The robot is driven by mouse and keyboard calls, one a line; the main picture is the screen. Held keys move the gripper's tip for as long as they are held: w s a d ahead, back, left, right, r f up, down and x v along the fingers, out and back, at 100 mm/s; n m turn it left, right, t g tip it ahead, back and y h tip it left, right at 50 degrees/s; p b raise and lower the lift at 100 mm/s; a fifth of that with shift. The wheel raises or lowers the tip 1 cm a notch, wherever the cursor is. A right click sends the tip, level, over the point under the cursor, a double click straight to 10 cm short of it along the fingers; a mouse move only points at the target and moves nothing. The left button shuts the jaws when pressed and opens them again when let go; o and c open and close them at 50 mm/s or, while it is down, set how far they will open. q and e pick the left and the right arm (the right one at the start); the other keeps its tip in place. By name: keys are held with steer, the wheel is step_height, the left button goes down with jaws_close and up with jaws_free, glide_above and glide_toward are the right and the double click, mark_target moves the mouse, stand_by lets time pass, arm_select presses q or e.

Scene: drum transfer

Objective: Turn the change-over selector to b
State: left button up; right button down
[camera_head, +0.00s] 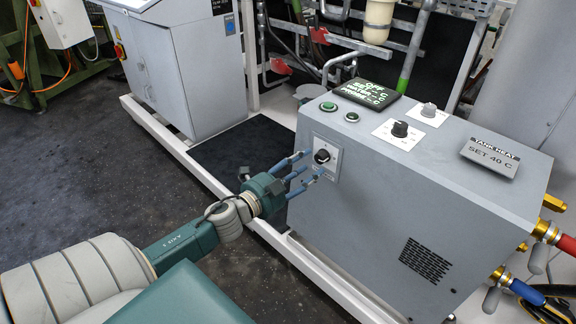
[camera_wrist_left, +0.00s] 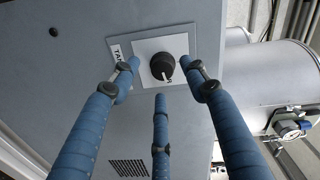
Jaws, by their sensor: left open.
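The change-over selector (camera_head: 321,156) is a black round knob on a pale square plate on the end face of the grey cabinet. It also shows in the left wrist view (camera_wrist_left: 161,65), with a white pointer mark toward its lower right edge. The plate lettering is too small to read. My left gripper (camera_head: 307,166) has three blue fingers spread open in front of the plate. In the left wrist view its fingertips (camera_wrist_left: 163,78) surround the knob's outline to the left, right and below; I cannot tell whether any touches. My right gripper is out of view.
The grey cabinet (camera_head: 400,215) carries another black knob (camera_head: 400,129), a small display (camera_head: 368,94), green and dark buttons, and a tank heat panel (camera_head: 491,157). A white floor frame (camera_head: 285,248) runs along its base. Red and blue hoses attach at the right. Dark floor lies open at left.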

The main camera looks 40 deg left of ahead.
arm_select(q)
steer(key=s, duration=0.9)
steer(key=shift+a+r, duration=0.15)
steer(key=shift+a, duration=0.25)
